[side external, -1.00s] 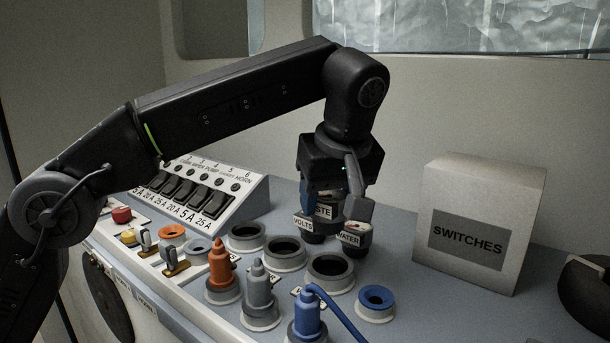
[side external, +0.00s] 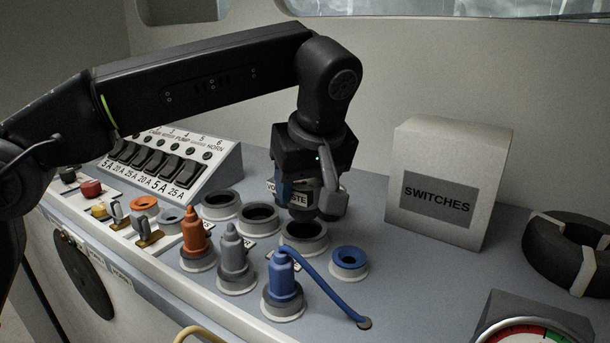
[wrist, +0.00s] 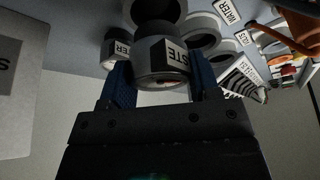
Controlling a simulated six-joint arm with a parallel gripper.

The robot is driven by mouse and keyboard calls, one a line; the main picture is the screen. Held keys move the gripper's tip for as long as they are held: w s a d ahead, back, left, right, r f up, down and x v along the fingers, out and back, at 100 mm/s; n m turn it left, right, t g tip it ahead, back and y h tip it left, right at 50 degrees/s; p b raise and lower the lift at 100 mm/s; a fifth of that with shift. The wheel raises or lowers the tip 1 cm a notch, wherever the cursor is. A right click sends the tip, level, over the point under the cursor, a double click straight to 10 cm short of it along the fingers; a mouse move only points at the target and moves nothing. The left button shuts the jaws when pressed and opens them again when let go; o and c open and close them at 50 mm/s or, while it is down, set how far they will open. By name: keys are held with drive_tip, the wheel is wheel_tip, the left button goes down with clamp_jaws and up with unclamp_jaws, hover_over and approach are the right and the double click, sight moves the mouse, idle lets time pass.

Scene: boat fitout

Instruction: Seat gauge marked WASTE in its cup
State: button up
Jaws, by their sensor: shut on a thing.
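The WASTE gauge (side external: 300,200), dark with a white label reading "STE" in the visible part, is held in my gripper (side external: 312,203). In the wrist view it is a round body (wrist: 160,72) between the blue fingers of my gripper (wrist: 161,85). Three grey cups with dark openings stand in a row: left (side external: 221,205), middle (side external: 259,217) and right (side external: 304,237). The gauge appears above and behind the right cup, apart from it. In the wrist view a cup opening (wrist: 158,10) lies just beyond the gauge. Which cup is labelled WASTE cannot be read.
The VOLTS gauge (side external: 273,187) is partly hidden behind my gripper. Another gauge with a label ending "ER" (wrist: 116,50) is close beside the left finger. Orange (side external: 196,240), grey (side external: 234,257) and blue (side external: 284,285) plugs stand in front. The SWITCHES box (side external: 445,180) is to the right.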

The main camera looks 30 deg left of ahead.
sight(311, 188)
drive_tip(key=shift+f, duration=2.1)
drive_tip(key=shift+f, duration=0.1)
drive_tip(key=o, duration=1.1)
drive_tip(key=shift+c, duration=0.2)
drive_tip(key=v, duration=0.6)
drive_tip(key=shift+d+r, duration=0.15)
drive_tip(key=shift+r, duration=0.25)
drive_tip(key=shift+s+d+r, duration=0.1)
drive_tip(key=shift+s+r, duration=0.05)
drive_tip(key=shift+r, duration=0.15)
